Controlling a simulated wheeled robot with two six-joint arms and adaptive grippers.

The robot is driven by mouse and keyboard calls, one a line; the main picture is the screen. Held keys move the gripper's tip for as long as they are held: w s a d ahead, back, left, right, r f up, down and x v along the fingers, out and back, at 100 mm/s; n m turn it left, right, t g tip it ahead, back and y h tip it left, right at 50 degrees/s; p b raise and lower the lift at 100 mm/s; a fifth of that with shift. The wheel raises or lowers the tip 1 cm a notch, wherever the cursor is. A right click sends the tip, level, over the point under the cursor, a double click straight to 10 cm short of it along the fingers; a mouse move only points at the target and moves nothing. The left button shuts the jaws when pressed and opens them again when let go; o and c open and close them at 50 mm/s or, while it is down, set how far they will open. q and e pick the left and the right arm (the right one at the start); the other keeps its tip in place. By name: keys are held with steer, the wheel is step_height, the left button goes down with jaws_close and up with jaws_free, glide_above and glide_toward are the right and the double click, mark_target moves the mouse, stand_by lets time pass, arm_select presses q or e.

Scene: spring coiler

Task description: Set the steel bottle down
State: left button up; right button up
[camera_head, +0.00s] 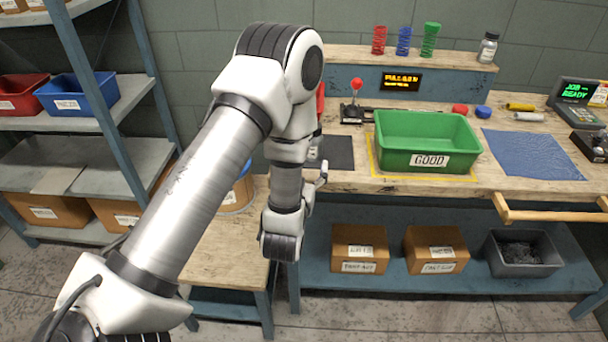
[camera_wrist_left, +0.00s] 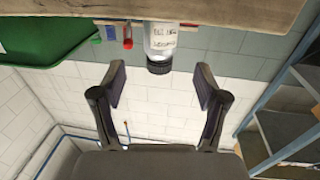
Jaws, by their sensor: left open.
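The wrist view is upside down. In it, a silvery-grey bottle (camera_wrist_left: 160,40) with a pale label and a dark cap stands upright on a wooden surface. My left gripper (camera_wrist_left: 159,78) is open, one finger to each side of the bottle's line. The bottle is just beyond the fingertips, and neither finger appears to touch it. In the head view my left arm hides this bottle, and only a little of the left gripper (camera_head: 318,180) shows beside the wrist. My right gripper is not in view.
A green bin (camera_head: 428,160) marked GOOD stands on the bench, right of my left arm. A similar small bottle (camera_head: 487,48) and coloured springs (camera_head: 404,41) stand on the raised back shelf. A blue cloth (camera_head: 532,153) lies at right. A shelving rack (camera_head: 137,90) stands at left.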

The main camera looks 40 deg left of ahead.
arm_select(q)
steer(key=s+d+f+m+g+h, duration=0.1)
steer(key=s+d+f+g+h, duration=0.15)
steer(key=s+f, duration=0.4)
steer(key=s+d+f+m+g+h, duration=0.1)
steer(key=s+d+f+g+h, duration=0.2)
steer(key=f, duration=0.7)
steer(key=s+d+f+m+g+h, duration=0.1)
steer(key=s+d+f+g, duration=0.1)
steer(key=s+f+g, duration=0.3)
steer(key=s+d+f+m+g+h, duration=0.1)
steer(key=s+f+g, duration=0.5)
steer(key=s, duration=0.8)
steer(key=shift+d, duration=0.85)
